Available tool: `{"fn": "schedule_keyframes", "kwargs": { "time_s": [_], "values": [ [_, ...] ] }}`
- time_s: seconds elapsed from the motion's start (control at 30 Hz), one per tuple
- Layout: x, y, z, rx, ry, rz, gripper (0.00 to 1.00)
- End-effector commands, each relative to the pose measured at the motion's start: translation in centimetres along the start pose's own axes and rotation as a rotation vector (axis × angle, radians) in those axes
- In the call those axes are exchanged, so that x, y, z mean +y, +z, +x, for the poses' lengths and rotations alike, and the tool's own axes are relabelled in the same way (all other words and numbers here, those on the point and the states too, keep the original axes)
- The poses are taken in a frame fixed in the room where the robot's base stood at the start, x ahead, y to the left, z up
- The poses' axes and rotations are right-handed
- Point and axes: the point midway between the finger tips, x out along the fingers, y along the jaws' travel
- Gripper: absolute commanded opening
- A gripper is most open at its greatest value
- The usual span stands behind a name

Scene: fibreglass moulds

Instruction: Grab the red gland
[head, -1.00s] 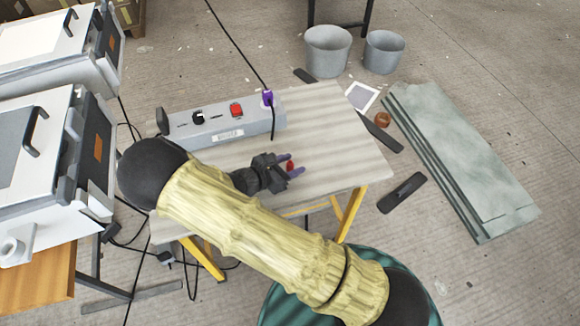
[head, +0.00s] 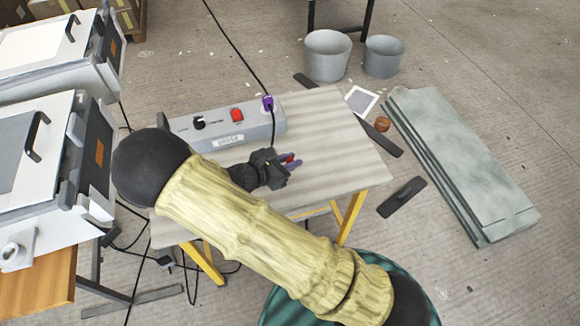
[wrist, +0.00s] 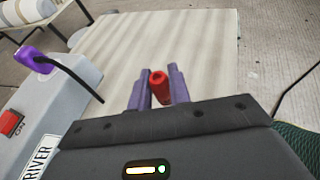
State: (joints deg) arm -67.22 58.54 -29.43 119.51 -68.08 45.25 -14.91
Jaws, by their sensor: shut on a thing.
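The red gland (wrist: 159,86) is a small red piece between the two purple fingers of my gripper (wrist: 158,84) in the wrist view. The gripper is shut on it. In the head view my gripper (head: 290,165) is over the middle of the pale table (head: 335,130), and only a bit of the red gland (head: 290,158) shows between the fingers. I cannot tell whether the gland touches the table top.
A grey control box (head: 225,128) with a red switch (head: 237,114) and a purple plug (head: 268,103) with a black cable stands along the table's back left. White machines (head: 40,190) stand at the left. The table's right part is clear. Buckets (head: 327,56) and green-grey sheets (head: 460,160) are on the floor.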

Motion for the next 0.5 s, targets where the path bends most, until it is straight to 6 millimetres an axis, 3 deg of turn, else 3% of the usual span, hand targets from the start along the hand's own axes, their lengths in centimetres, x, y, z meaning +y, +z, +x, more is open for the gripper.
{"fn": "schedule_keyframes", "kwargs": {
  "time_s": [0.1,0.23,0.5],
  "values": [
    [0.0,2.4,-1.0,0.001,0.000,0.004,0.00],
    [0.0,4.3,-1.8,0.000,0.000,0.003,0.00],
    [-0.1,5.2,-2.1,-0.001,-0.001,-0.001,0.00]
  ]
}}
